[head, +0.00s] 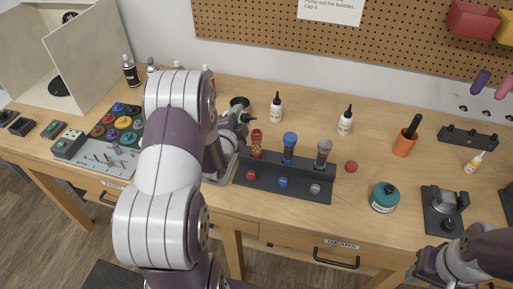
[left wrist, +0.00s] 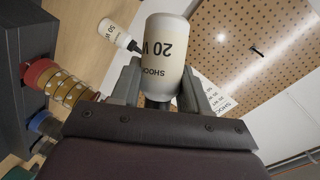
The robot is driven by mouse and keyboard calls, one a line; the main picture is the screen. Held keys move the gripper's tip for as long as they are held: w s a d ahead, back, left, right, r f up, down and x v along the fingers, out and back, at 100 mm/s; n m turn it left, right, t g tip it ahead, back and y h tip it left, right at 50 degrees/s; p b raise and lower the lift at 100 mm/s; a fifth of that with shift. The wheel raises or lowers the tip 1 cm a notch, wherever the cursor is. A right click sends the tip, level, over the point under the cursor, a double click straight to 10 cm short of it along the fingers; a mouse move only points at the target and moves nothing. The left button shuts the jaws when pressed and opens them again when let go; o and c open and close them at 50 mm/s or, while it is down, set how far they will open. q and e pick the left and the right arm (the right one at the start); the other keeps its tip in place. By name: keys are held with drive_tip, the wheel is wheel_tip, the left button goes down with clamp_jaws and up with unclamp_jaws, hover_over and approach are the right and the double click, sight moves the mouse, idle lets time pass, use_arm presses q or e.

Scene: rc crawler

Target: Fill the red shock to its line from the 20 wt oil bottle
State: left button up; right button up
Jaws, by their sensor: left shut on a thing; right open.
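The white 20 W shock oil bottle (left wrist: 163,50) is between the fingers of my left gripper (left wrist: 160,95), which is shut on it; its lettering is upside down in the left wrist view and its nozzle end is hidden. In the head view my left gripper (head: 240,120) is just behind and left of the shock rack, mostly hidden by my arm. The red shock (head: 256,143) stands in the left place of the dark rack (head: 285,180). It also shows in the left wrist view (left wrist: 68,91), apart from the bottle; its oil level is unreadable. My right gripper (head: 420,268) is open at lower right.
A blue-topped shock (head: 289,147) and a grey one (head: 323,153) stand in the rack. Two white bottles (head: 276,107) (head: 346,121) stand behind it; one 50 W bottle (left wrist: 112,32) shows in the left wrist view. A teal jar (head: 384,198) and orange cup (head: 405,143) are right.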

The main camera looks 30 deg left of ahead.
sight(248, 115)
use_arm(q)
drive_tip(key=shift+r, duration=0.2)
drive_tip(key=n+p, duration=0.1)
drive_tip(key=p, duration=0.1)
drive_tip(key=d+r+n+g+h+p, duration=0.1)
drive_tip(key=p, duration=0.2)
drive_tip(key=d+r+n+h+p, duration=0.1)
drive_tip(key=p, duration=0.1)
drive_tip(key=shift+s+r+n+g, duration=0.2)
drive_tip(key=shift+r+n+g, duration=0.05)
drive_tip(key=shift+n+g, duration=0.05)
drive_tip(key=shift+d+n+h+p, duration=0.2)
drive_tip(key=shift+n+h+p, duration=0.1)
drive_tip(key=shift+p, duration=0.2)
drive_tip(key=shift+f, duration=0.25)
drive_tip(key=shift+d, duration=0.1)
